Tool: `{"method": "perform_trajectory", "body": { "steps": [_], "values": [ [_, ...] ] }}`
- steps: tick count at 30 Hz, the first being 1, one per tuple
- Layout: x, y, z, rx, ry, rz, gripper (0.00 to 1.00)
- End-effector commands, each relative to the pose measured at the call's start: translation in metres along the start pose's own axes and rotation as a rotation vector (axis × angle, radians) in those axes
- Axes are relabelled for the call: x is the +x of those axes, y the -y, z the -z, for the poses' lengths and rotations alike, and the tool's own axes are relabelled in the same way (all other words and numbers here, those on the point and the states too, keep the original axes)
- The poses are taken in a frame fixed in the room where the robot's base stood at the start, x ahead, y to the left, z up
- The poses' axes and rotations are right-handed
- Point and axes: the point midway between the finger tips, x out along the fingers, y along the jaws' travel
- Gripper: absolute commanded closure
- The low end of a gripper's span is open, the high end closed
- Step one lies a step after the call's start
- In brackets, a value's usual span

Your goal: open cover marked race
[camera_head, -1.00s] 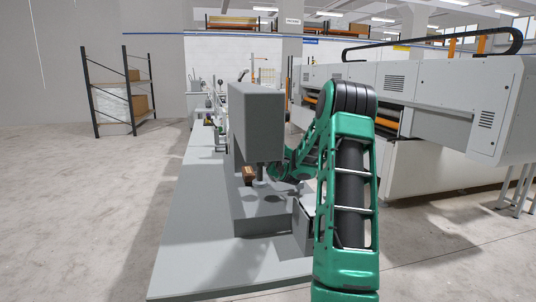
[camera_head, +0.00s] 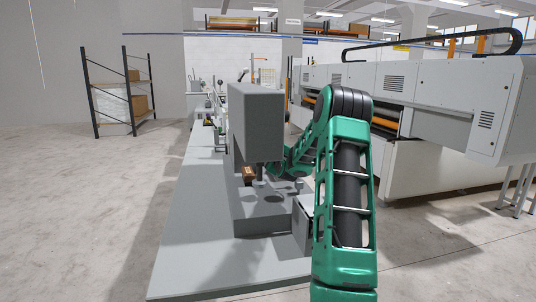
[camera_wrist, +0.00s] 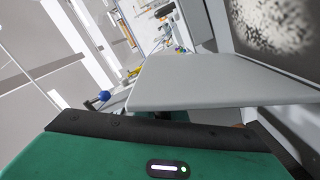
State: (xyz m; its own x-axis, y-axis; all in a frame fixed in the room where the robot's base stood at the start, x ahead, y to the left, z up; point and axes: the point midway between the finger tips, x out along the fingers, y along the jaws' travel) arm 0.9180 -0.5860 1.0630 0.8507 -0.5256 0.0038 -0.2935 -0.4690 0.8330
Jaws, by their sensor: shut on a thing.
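In the wrist view, the green body of my gripper (camera_wrist: 160,124) fills the bottom, with a dark edge along its front. A flat, light grey panel (camera_wrist: 215,82), which I take to be the cover, spans the view tilted, just beyond the gripper. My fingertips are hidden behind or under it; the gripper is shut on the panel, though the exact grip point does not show. No "race" marking is readable. In the head view, my green arm reaches behind the tall grey machine head (camera_head: 256,122), and the gripper is hidden there.
A grey machine base (camera_head: 265,212) stands on a long grey platform (camera_head: 190,255). A large white gantry machine (camera_head: 440,95) stands at right. A storage rack (camera_head: 122,95) is far left. The floor at left is clear. A blue ball-ended knob (camera_wrist: 104,96) shows in the wrist view.

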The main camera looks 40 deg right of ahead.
Motion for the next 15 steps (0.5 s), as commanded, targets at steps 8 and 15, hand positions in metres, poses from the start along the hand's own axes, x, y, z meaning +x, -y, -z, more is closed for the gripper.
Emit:
{"method": "perform_trajectory", "body": {
  "steps": [8, 15],
  "values": [
    [-0.0011, 0.0125, 0.0065, -0.082, 0.002, 0.013, 1.00],
    [-0.0014, 0.0135, 0.0062, -0.085, 0.003, 0.015, 1.00]
  ]
}}
